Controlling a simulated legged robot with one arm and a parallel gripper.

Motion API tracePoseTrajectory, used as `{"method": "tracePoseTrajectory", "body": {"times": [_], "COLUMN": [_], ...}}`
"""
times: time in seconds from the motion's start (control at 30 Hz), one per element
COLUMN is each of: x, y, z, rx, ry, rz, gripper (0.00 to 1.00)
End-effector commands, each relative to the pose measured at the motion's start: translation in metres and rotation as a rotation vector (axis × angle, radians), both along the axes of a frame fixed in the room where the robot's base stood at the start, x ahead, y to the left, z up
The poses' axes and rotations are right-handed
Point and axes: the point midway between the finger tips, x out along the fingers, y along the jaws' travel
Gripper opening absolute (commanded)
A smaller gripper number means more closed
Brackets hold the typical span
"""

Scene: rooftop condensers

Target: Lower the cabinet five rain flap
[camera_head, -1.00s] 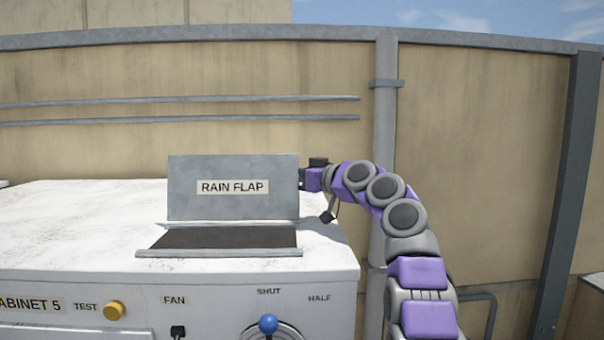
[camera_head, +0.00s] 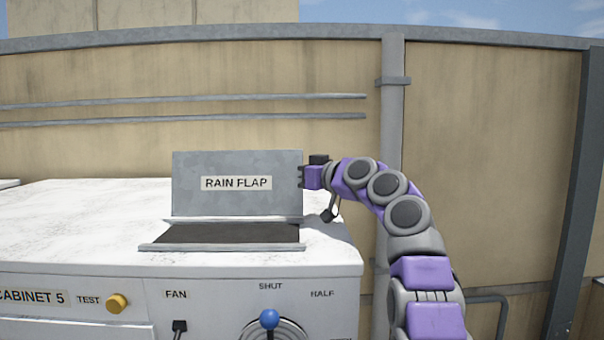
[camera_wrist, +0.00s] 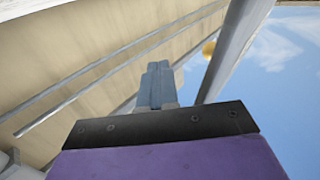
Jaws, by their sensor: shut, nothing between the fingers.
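The grey rain flap (camera_head: 238,196), with a RAIN FLAP label, stands raised and nearly upright on top of cabinet five (camera_head: 80,225). In front of its lower edge is a dark rectangular opening (camera_head: 232,233) with a grey front lip. My gripper (camera_head: 302,176) is at the flap's right edge, in its upper half. I cannot tell whether it touches the flap. In the wrist view the gripper's fingers (camera_wrist: 157,86) are together with nothing between them. The flap cannot be made out in that view.
The cabinet front carries a yellow TEST knob (camera_head: 117,303), a black FAN switch (camera_head: 179,328) and a blue-knobbed lever (camera_head: 269,319) beneath SHUT and HALF marks. A tan wall with two rails and a grey vertical pipe (camera_head: 391,130) stands behind. The white cabinet top is clear left of the flap.

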Motion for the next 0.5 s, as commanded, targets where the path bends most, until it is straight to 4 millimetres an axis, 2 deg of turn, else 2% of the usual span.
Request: {"method": "tracePoseTrajectory", "body": {"times": [0.03, 0.5], "x": [-0.003, -0.023], "y": [0.005, -0.005], "z": [-0.004, 0.0], "rx": [-0.002, 0.004], "ry": [0.006, 0.002], "rz": [0.009, 0.006], "gripper": [0.0, 0.0]}}
